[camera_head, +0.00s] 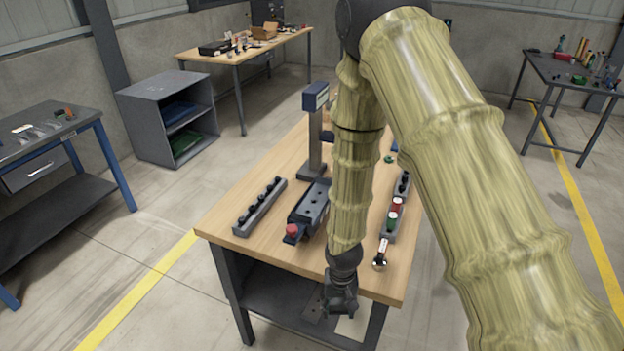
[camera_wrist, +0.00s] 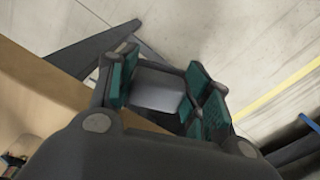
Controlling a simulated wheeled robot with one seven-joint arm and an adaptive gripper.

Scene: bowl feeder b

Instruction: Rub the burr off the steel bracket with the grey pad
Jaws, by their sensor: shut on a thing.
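My gripper (camera_head: 341,303) hangs at the front edge of the wooden workbench, pointing down. In the wrist view, its green-lined fingers (camera_wrist: 165,95) are closed around a smooth grey block (camera_wrist: 158,88), which looks like the grey pad. The pad cannot be made out in the head view. I cannot pick out the steel bracket or its burr in either view. A dark fixture (camera_head: 313,206) with a red knob (camera_head: 292,230) lies on the bench, left of my arm. My arm hides part of the bench behind it.
The wooden bench (camera_head: 228,222) also bears a dark rail with knobs (camera_head: 260,207), a post with a blue display (camera_head: 315,97), and a rack with red and green pieces (camera_head: 395,215). A small white-topped item (camera_head: 381,254) stands near the front right edge.

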